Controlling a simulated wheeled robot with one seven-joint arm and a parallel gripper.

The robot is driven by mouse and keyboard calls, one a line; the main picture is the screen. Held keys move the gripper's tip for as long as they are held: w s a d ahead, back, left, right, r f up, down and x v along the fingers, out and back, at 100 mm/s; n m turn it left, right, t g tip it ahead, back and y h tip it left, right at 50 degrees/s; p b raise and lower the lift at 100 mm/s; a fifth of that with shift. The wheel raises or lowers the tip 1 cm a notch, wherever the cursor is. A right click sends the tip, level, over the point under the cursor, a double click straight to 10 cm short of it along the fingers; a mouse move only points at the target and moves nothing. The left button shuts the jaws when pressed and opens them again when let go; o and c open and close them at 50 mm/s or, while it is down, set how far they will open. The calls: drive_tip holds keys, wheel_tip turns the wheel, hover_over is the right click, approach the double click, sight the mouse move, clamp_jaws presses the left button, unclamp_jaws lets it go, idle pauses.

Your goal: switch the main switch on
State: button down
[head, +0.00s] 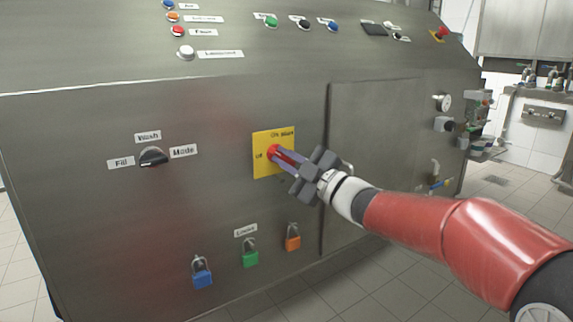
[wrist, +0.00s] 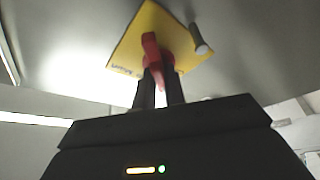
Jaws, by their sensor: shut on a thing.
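The main switch is a red rotary handle (head: 273,152) on a yellow plate (head: 262,168) in the middle of the machine's front panel. The plate has small lettering, including "Off" at its left. In the wrist view the red handle (wrist: 151,50) stands out from the yellow plate (wrist: 128,52), which looks tilted there. My gripper (head: 279,157) reaches it from the lower right. Its two dark fingers (wrist: 160,84) are shut on the red handle, one on each side. The fingers hide part of the handle, so its exact angle is hard to tell.
A black mode knob (head: 152,157) is to the left. Blue (head: 202,275), green (head: 250,256) and orange (head: 293,240) padlocks hang below. A panel door (head: 375,150) is to the right, behind my arm.

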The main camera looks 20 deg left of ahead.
drive_tip(key=shift+s+a+f+m+t+h+b, duration=0.1)
drive_tip(key=shift+m+t+h+b, duration=0.25)
drive_tip(key=shift+m+t+b, duration=1.3)
drive_tip(key=shift+a+f+m+t+h, duration=0.1)
drive_tip(key=shift+m+t+h, duration=0.25)
drive_tip(key=shift+m, duration=2.75)
drive_tip(key=shift+s+f+m+t+h+b, duration=0.1)
drive_tip(key=shift+m+t+h+b, duration=0.2)
drive_tip(key=shift+m+t+b, duration=1.4)
drive_tip(key=shift+r+m+g+p, duration=0.1)
drive_tip(key=shift+m+g+p, duration=0.4)
drive_tip(key=shift+m+p, duration=0.35)
drive_tip(key=c, duration=1.5)
unclamp_jaws()
drive_tip(key=shift+o, duration=0.2)
drive_tip(key=v, duration=0.7)
drive_tip(key=shift+s+d+b, duration=0.25)
drive_tip(key=shift+d+b, duration=0.05)
drive_tip(key=shift+b, duration=0.05)
